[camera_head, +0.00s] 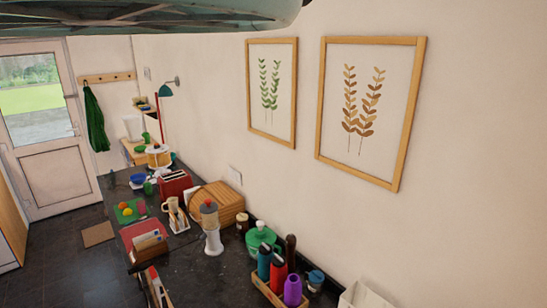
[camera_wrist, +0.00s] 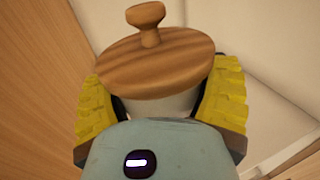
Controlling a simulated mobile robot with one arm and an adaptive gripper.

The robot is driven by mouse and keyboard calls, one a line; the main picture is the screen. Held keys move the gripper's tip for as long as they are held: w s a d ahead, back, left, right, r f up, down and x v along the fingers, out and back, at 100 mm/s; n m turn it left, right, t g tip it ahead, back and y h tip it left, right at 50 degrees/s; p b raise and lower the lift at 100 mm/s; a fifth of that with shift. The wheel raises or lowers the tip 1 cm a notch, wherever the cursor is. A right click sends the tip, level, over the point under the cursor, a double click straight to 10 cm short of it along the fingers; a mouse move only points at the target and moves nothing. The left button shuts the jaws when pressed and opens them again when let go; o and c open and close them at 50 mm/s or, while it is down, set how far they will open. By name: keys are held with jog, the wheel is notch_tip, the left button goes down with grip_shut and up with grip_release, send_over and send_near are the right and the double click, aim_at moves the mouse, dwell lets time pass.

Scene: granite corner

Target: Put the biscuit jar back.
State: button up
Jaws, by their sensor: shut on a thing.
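In the wrist view, the biscuit jar (camera_wrist: 168,108) is a pale jar with a round wooden lid (camera_wrist: 155,65) and a wooden knob on top. My gripper (camera_wrist: 160,82) is shut on it, with one yellow ribbed finger at each side of the jar below the lid. The lid is on the jar. The lower part of the jar is hidden behind the teal gripper housing. I cannot see my gripper or this jar in the head view.
A dark worktop (camera_head: 205,272) along the wall is crowded: a wooden bread box (camera_head: 222,203), a green lidded pot (camera_head: 261,238), a bottle crate (camera_head: 262,289) and a white grinder-like item (camera_head: 212,238). Two framed prints hang above. Dark floor (camera_head: 75,265) lies open at left.

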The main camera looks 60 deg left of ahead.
jog(key=shift+w+f+p, duration=0.1)
jog(key=shift+f+p, duration=1.1)
jog(key=shift+f, duration=1.4)
jog(key=shift+f, duration=0.1)
jog(key=o, duration=1.2)
jog(key=shift+f, duration=0.1)
jog(key=shift+s+b, duration=0.3)
jog(key=shift+s, duration=0.05)
jog(key=b+v, duration=0.7)
jog(key=v, duration=0.4)
jog(key=shift+s+a, duration=0.15)
jog(key=shift+s, duration=0.05)
